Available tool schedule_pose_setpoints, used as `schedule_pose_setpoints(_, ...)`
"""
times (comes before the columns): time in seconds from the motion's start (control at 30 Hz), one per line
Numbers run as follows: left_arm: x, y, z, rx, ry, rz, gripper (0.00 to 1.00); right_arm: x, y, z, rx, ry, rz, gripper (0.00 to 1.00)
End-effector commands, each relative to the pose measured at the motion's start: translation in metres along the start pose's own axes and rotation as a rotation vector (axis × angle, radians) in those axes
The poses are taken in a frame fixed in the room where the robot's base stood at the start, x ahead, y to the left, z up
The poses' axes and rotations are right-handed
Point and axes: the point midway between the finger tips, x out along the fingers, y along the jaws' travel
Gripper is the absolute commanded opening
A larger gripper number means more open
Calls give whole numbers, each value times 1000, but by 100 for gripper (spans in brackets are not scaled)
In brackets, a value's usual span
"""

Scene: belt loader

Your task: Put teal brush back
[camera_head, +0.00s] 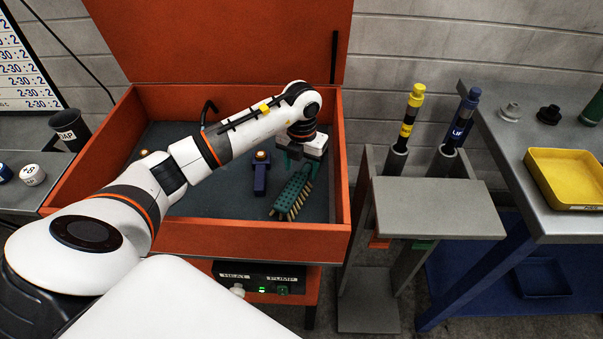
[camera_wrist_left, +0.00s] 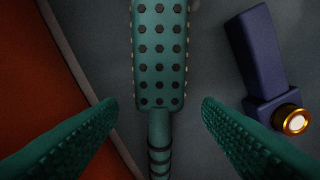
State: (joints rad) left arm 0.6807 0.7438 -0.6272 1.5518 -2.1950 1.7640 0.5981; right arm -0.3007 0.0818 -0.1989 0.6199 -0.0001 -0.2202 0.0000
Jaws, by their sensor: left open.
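The teal brush (camera_head: 291,195) lies in the orange-red box with its bristles showing toward the lower right. In the left wrist view its dotted teal head (camera_wrist_left: 158,55) is at the top centre, and its dark-banded handle runs down from it. My left gripper (camera_head: 298,157) is over the brush, at its far end in the head view. In the left wrist view its ridged teal fingers (camera_wrist_left: 160,103) are open on either side of the handle, with gaps on both sides. It holds nothing. My right gripper is not in view.
A dark blue piece (camera_head: 261,174) with a brass-coloured end lies left of the brush. The box (camera_head: 250,238) has raised walls and an open lid. A grey stand (camera_head: 437,208) with two upright tools is on the right, beside a table with a yellow tray (camera_head: 566,177).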

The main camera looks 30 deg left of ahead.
Motion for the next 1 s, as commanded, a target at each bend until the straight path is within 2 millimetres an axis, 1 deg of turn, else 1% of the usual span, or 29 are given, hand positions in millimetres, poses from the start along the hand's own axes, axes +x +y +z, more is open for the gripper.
schedule_pose_setpoints(0.03, -13, 0, -1, 0, 6, -1, 60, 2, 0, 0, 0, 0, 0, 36)
schedule_pose_setpoints(0.2, -49, 0, -1, 0, 6, 0, 60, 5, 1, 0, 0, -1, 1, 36)
schedule_pose_setpoints(0.3, -66, 0, -1, 0, 4, -1, 60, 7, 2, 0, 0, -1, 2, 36)
schedule_pose_setpoints(0.4, -78, 0, -1, -1, 3, 0, 60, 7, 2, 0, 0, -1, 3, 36)
schedule_pose_setpoints(0.57, -86, 0, 0, 0, 0, 0, 60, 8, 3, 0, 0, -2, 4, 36)
schedule_pose_setpoints(0.83, -87, 0, 0, 0, -1, 0, 60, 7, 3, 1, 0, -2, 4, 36)
schedule_pose_setpoints(0.93, -95, 0, 0, 0, 0, 0, 60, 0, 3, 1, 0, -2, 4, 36)
schedule_pose_setpoints(0.97, -98, 2, 0, 3, 0, 6, 60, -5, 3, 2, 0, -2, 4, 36)
schedule_pose_setpoints(1.0, -97, 16, 2, 33, 8, 59, 60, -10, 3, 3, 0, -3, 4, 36)
